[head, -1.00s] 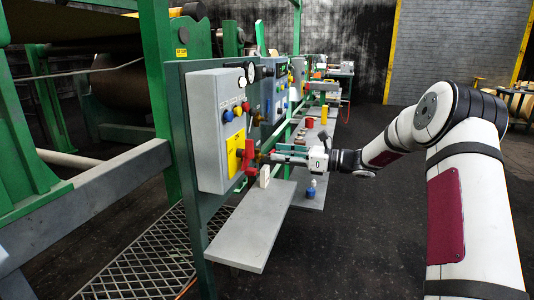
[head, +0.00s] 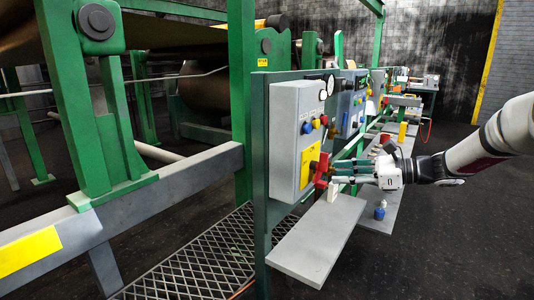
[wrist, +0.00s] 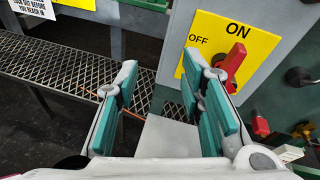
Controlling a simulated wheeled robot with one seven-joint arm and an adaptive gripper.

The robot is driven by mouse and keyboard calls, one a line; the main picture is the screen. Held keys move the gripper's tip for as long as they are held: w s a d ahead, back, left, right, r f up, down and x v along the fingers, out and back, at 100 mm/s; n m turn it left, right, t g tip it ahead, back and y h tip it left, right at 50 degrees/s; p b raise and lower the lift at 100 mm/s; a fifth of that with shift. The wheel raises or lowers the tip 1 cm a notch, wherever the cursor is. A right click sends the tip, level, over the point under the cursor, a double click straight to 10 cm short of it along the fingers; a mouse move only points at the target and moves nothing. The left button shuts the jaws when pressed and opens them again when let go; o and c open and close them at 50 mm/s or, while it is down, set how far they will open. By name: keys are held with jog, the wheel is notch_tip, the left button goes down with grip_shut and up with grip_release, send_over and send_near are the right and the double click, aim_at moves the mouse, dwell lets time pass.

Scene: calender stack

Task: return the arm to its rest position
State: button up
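My gripper (head: 345,172) is at the front of the grey control box (head: 284,140), close to its red switch handle (head: 321,166). In the wrist view, my gripper (wrist: 160,75) has its two teal-padded fingers spread apart with nothing between them. The red handle (wrist: 236,56) stands outside the right finger, on a yellow plate (wrist: 262,45), and points toward the word ON. I cannot tell whether that finger touches the box. My arm reaches in from the right in the head view.
A grey shelf (head: 310,250) lies below the box, with a white block (head: 334,190) on it. A blue-based bottle (head: 380,212) stands on a shelf beyond. Green frame posts (head: 242,80) and a mesh walkway (head: 200,268) are at left. The floor at right is clear.

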jog(key=s+a+r+n+g+h+p, duration=0.1)
jog(key=s+a+r+n+g+h, duration=0.15)
jog(key=s, duration=0.45)
jog(key=s+a+r+n+g+h+p, duration=0.1)
jog(key=s+a+n+h, duration=0.1)
jog(key=s+a+n, duration=0.35)
jog(key=s+a+r+n+g+h, duration=0.1)
jog(key=s+a+n+g+h, duration=0.1)
jog(key=s, duration=0.6)
jog(key=s+d+n+t+h+p, duration=0.1)
jog(key=s+d+n+h, duration=0.1)
jog(key=s, duration=0.5)
jog(key=s+d+r+n+h+p, duration=0.1)
jog(key=s+d+n+h, duration=0.1)
jog(key=s+n, duration=0.3)
jog(key=s+d+n+t+h+p, duration=0.1)
jog(key=s+d+n+h, duration=0.1)
jog(key=s, duration=0.8)
jog(key=shift+s+d+r+n+t+h, duration=0.15)
jog(key=shift+s+d+n+t+h, duration=0.15)
jog(key=shift+n+h, duration=0.6)
jog(key=shift+y, duration=0.25)
